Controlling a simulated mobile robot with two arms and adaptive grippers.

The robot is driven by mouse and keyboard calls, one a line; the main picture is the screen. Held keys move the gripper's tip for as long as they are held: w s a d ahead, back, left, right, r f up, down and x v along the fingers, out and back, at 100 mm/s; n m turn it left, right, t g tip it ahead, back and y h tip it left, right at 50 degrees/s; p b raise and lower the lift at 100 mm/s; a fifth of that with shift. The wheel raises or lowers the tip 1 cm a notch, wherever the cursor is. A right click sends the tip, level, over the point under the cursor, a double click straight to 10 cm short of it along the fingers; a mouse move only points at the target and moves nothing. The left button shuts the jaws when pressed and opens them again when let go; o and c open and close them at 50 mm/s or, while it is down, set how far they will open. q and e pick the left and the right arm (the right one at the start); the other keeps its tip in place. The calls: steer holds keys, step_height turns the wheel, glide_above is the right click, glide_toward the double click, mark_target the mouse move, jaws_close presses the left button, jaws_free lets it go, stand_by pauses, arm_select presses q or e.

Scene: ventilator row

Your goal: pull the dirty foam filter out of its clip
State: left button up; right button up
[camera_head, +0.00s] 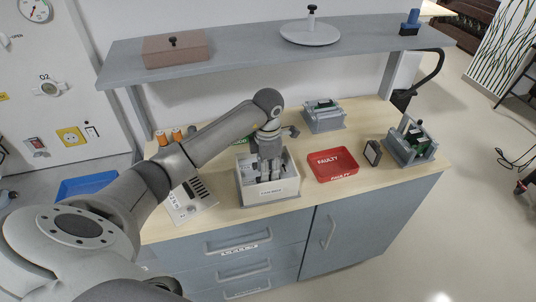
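My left gripper (268,166) points down into an open grey-white box (270,190) with a label on its front. Its fingers are small and grey against the box's inside, so I cannot tell whether they are open or hold something. No foam filter or clip can be made out for certain; the gripper hides part of the box's inside. A small dark-faced framed panel (373,152) stands tilted on the counter, right of the red tray; I cannot tell if it is a filter. My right gripper is not in view.
A red tray marked FAULTY (333,164) lies right of the box on the wooden counter (305,188). A grey panel (190,203) lies left. A shelf (250,50) overhangs the back.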

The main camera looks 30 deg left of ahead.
arm_select(q)
steer(key=shift+f, duration=0.6)
jaws_close()
steer(key=shift+r, duration=0.15)
steer(key=shift+r+p, duration=2.65)
steer(key=shift+r, duration=1.4)
